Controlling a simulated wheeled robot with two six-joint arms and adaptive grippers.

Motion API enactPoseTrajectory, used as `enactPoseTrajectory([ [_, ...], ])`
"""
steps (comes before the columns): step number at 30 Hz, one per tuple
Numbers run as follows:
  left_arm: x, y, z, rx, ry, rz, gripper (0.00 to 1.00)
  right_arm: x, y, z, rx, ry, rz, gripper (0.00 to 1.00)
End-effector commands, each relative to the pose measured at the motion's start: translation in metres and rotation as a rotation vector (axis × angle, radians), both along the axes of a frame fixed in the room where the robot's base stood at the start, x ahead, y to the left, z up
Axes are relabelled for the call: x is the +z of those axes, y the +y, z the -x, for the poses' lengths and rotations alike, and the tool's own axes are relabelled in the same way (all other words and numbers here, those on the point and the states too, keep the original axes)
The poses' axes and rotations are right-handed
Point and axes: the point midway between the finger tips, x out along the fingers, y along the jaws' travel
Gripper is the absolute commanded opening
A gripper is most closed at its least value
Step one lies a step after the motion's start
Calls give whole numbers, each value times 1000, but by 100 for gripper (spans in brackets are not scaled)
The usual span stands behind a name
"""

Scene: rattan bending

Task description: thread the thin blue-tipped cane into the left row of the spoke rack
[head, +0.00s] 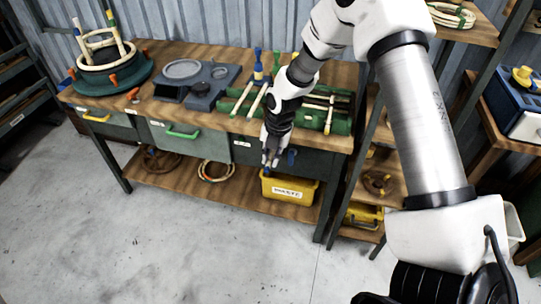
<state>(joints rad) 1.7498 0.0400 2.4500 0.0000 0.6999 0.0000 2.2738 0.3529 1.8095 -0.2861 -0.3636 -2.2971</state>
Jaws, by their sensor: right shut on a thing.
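My right gripper (271,161) hangs in front of the workbench's front edge, pointing down, above the lower shelf. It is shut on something. A small blue bit shows at its fingertips, which looks like the tip of the thin blue-tipped cane; the rest of it is hidden or too small to make out. A green rack (328,122) with pale canes lying across it sits on the right part of the bench. I take it for the spoke rack; my right arm hides part of it, and its rows are hard to tell apart. My left gripper is not in view.
A dark green round form (103,78) with upright pegs stands at the bench's left end. A grey device (196,82) sits mid-bench. A yellow bin (289,189) is on the lower shelf. The floor in front is clear.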

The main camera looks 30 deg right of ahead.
Motion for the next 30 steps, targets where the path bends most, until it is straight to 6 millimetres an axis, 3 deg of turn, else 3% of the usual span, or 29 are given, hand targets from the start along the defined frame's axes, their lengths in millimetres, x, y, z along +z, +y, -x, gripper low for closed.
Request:
enactPoseTrajectory([
  [5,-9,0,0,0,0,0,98,-12,-4,-4,0,-1,-1,0],
  [30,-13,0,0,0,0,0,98,-14,-16,-14,-1,1,-1,0],
])
